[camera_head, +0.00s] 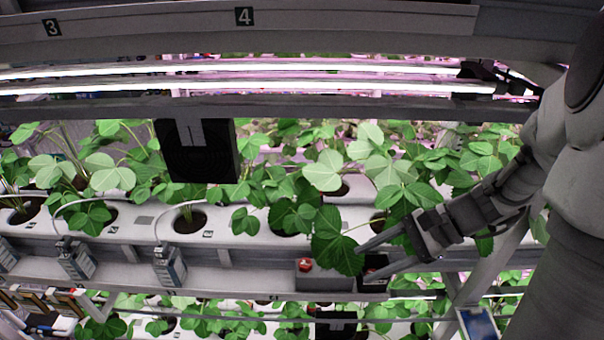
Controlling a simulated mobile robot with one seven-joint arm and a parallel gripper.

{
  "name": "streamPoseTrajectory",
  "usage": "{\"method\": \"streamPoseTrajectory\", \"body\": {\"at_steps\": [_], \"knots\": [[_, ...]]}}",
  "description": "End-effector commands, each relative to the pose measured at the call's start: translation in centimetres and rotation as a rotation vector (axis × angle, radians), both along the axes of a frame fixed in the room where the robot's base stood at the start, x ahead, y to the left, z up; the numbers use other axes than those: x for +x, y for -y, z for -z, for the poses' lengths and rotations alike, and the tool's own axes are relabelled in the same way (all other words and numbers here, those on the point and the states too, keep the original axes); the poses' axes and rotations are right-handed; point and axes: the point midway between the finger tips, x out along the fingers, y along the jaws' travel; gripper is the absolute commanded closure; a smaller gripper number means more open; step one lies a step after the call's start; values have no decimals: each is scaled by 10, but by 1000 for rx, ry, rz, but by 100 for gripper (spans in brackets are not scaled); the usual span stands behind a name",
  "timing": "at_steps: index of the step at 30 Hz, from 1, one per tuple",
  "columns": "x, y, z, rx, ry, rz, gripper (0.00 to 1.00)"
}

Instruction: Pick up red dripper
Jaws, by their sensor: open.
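A small red piece (305,264), which looks like the red dripper, sits at the left end of a grey box (321,279) on the rack's front ledge. It is too small to make out its shape. My gripper (362,265) comes in from the right with its two fingers spread and pointing left. It is open and apart from the red piece, to the right of it. A large green leaf (337,243) hangs between them and covers part of the grey box. A dark box (375,263) stands just behind the fingers, partly hidden by them.
A white planting gutter (240,236) with leafy plants runs behind the ledge. Grey devices (168,266) with white tubes stand on the ledge at left. A black panel (196,152) hangs from the upper beam (300,108). A slanted post (480,270) stands at right.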

Motion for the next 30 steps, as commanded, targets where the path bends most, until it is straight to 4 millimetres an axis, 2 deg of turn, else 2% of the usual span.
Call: {"method": "streamPoseTrajectory", "body": {"at_steps": [1, 9, 16, 20, 30], "knots": [[6, 6, 13, 55, -47, 66, 46], [37, 35, 59, 300, -212, 371, 46], [47, 46, 75, 377, -255, 472, 46], [52, 31, 81, 381, -260, 473, 46], [73, -33, 109, 378, -260, 470, 46]]}}
